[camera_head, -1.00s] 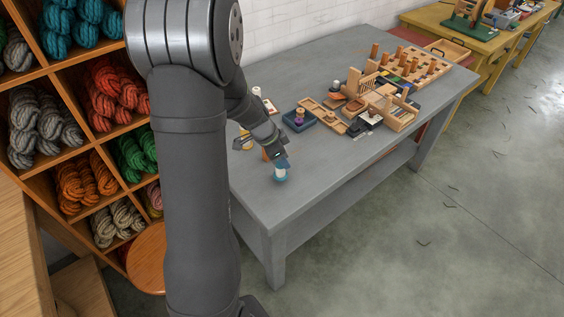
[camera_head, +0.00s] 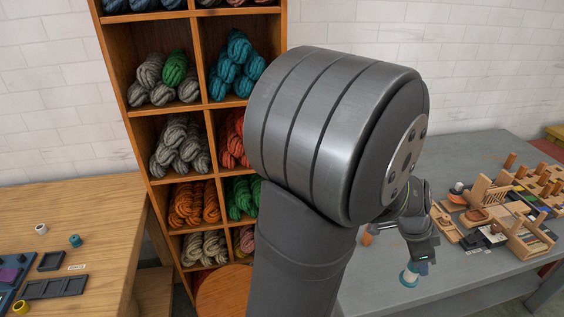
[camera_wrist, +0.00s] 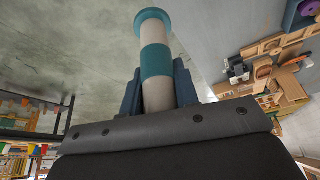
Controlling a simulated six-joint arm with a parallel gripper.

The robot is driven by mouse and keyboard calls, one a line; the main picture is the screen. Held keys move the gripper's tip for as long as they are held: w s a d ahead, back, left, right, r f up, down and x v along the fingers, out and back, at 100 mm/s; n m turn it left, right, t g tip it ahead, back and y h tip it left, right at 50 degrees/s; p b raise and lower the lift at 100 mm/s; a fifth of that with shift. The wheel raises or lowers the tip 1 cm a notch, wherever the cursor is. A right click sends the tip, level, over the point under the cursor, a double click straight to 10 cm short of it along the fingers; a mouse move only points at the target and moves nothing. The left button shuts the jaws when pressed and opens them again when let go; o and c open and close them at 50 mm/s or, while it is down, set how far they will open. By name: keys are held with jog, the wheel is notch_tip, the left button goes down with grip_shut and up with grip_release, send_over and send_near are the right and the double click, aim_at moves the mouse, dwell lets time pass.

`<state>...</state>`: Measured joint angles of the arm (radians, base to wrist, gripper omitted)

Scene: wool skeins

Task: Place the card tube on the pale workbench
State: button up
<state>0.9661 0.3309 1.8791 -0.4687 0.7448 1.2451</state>
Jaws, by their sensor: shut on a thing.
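The card tube (camera_wrist: 155,62), white with teal bands, is held between the fingers of my gripper (camera_wrist: 158,95) in the wrist view. Its far end sticks out past the fingertips. In the head view the tube (camera_head: 409,275) shows below my gripper (camera_head: 418,258), over the front part of the grey table; I cannot tell how far above the top it is. The pale workbench (camera_head: 95,205), of light wood, stands at the left of the head view, on the far side of the shelf from the tube.
A wooden shelf (camera_head: 157,122) of wool skeins stands between the bench and the grey table (camera_head: 470,160). The bench holds a white spool (camera_head: 41,228), a teal spool (camera_head: 75,240) and dark trays (camera_head: 55,287); its back is clear. Wooden racks crowd the grey table's right.

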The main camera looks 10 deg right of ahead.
jog(key=w+a+n+t, duration=0.2)
jog(key=w+a+n, duration=0.2)
jog(key=w+a, duration=0.55)
jog(key=w+a+n+t, duration=0.1)
jog(key=w+a+n, duration=0.45)
jog(key=w, duration=0.75)
jog(key=w+a+n+t+y, duration=0.1)
jog(key=w+a+n, duration=0.3)
jog(key=a, duration=1)
jog(key=w+a+n+t+y, duration=0.15)
jog(key=w+a, duration=0.45)
jog(key=a, duration=0.8)
jog(key=s+a+n+y, duration=0.1)
jog(key=s+a+n, duration=0.25)
jog(key=a, duration=1.15)
jog(key=s+a+n+y, duration=0.15)
jog(key=a+n, duration=0.25)
jog(key=a, duration=1)
jog(key=s+a+n+y, duration=0.1)
jog(key=s+a+n, duration=0.4)
jog(key=s+a, duration=0.9)
jog(key=shift+s+a+f, duration=0.65)
jog(key=shift+a+f, duration=1.15)
jog(key=shift+a, duration=0.3)
jog(key=shift+s+a+f, duration=0.65)
jog(key=shift+a+f, duration=1.15)
jog(key=shift+a, duration=0.3)
jog(key=shift+s+a+f, duration=0.65)
jog(key=shift+a+f, duration=1.15)
jog(key=shift+a, duration=0.3)
